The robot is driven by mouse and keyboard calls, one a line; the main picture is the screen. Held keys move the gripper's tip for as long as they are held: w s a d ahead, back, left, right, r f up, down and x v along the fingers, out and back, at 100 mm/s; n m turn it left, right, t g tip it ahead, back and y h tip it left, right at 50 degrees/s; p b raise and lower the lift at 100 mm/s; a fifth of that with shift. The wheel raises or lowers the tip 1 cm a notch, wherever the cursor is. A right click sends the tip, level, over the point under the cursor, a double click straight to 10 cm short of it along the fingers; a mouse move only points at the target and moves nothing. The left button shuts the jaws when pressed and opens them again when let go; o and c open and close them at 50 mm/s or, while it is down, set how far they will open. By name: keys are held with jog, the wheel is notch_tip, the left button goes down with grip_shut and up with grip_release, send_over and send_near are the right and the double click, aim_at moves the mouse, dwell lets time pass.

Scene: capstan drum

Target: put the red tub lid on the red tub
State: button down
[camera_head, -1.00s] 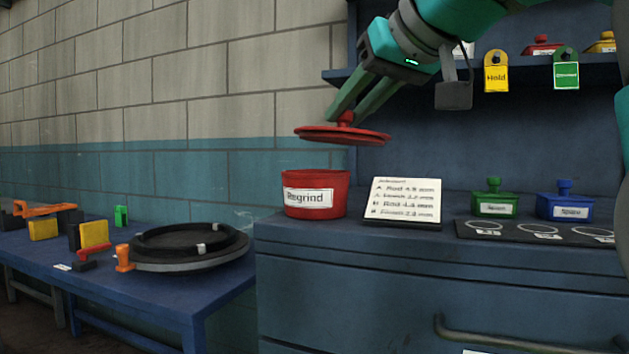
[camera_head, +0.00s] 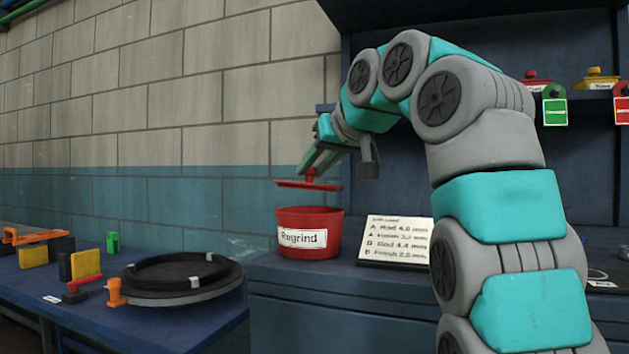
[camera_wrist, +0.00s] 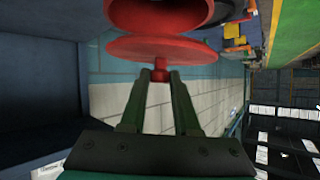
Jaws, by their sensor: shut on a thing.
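The red tub (camera_head: 309,234), labelled "Regrind", stands upright and open on the blue cabinet top at its left end. My gripper (camera_head: 310,178) is shut on the knob of the red tub lid (camera_head: 297,185).
A white card (camera_head: 394,241) stands close to the tub's right. My arm covers much of the cabinet's right side. A round black tray (camera_head: 182,275) and several coloured blocks lie on the lower blue bench at left. A shelf with small lidded tubs (camera_head: 596,79) is upper right.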

aim_at(315, 186)
jog(key=shift+f+b, duration=1.5)
jog(key=shift+f, duration=0.35)
jog(key=c, duration=0.6)
grip_release()
jog(key=shift+s+d+r, duration=0.2)
jog(key=shift+s+r, duration=0.15)
jog(key=p+v, duration=0.1)
jog(key=v, duration=1)
jog(key=shift+s+d, duration=0.1)
